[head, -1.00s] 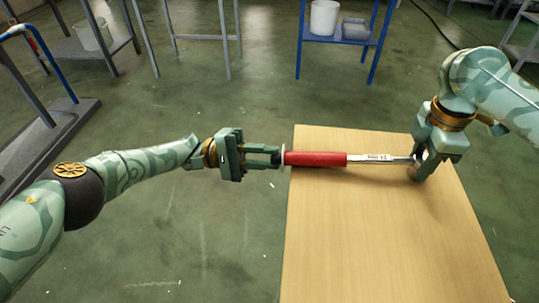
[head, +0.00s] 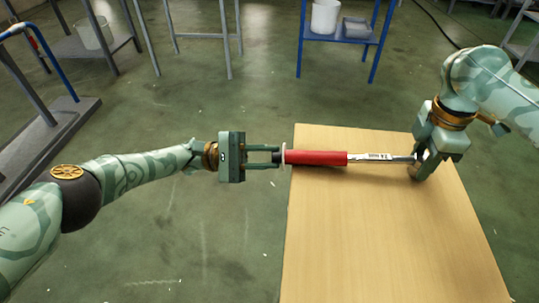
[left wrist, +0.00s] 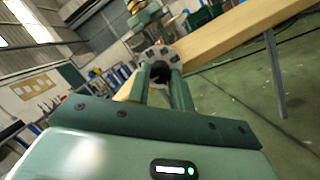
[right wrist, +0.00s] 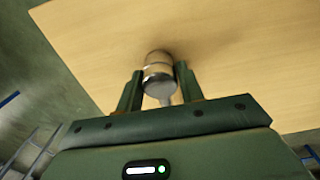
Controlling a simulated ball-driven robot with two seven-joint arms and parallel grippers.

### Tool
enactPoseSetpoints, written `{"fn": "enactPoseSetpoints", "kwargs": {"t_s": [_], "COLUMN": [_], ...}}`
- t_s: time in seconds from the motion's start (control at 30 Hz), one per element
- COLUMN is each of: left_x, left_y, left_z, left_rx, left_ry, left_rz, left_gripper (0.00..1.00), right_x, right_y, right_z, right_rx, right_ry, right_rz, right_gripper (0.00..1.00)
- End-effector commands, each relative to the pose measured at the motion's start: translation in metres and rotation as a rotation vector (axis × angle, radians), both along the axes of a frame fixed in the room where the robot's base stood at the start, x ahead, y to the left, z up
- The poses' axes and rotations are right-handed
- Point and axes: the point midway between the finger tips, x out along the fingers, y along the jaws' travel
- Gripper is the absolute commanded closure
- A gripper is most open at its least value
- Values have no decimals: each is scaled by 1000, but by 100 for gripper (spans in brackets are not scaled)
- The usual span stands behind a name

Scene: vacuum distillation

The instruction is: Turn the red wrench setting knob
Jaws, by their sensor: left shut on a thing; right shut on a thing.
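The wrench lies level across the wooden table top, with a red handle (head: 316,158) at left and a silver shaft (head: 375,157) at right. A pale collar (head: 284,157) and a small dark setting knob (head: 276,157) are at the handle's left end. My left gripper (head: 277,156) is shut on this knob, just off the table's left edge. In the left wrist view the dark knob (left wrist: 160,72) sits between the fingertips, before a grey disc. My right gripper (head: 416,172) is shut on the wrench's head end. In the right wrist view the round metal head (right wrist: 158,68) is between its fingers.
The wooden table (head: 385,240) is bare in front of the wrench. A blue shelf (head: 340,38) with a white bucket (head: 325,16) stands behind. A grey rack (head: 50,135) stands at the left. Open green floor lies between them.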

Motion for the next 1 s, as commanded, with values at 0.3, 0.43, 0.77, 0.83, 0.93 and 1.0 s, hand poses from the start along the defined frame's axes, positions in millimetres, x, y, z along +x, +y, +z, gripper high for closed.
{"fn": "enactPoseSetpoints", "kwargs": {"t_s": [0.3, 0.43, 0.77, 0.83, 0.93, 1.0], "left_x": [-1, 0, 0, 0, 0, 0], "left_y": [1, 0, 1, 1, 1, 1], "left_z": [-3, -2, 11, 21, 44, 59], "left_rx": [3, 2, 0, 1, 0, 0], "left_ry": [4, 3, -1, -2, -2, -2], "left_rz": [1, 0, 0, -2, -1, 0], "left_gripper": [64, 56, 56, 56, 56, 56], "right_x": [0, 0, 0, 0, 0, 0], "right_y": [0, 0, -1, -1, -1, -1], "right_z": [0, 0, 0, 0, 0, 0], "right_rx": [0, -1, -2, -2, -2, -2], "right_ry": [-2, -2, -2, -2, -1, -1], "right_rz": [-1, -1, -1, -1, -1, -1], "right_gripper": [100, 100, 100, 100, 100, 100]}}
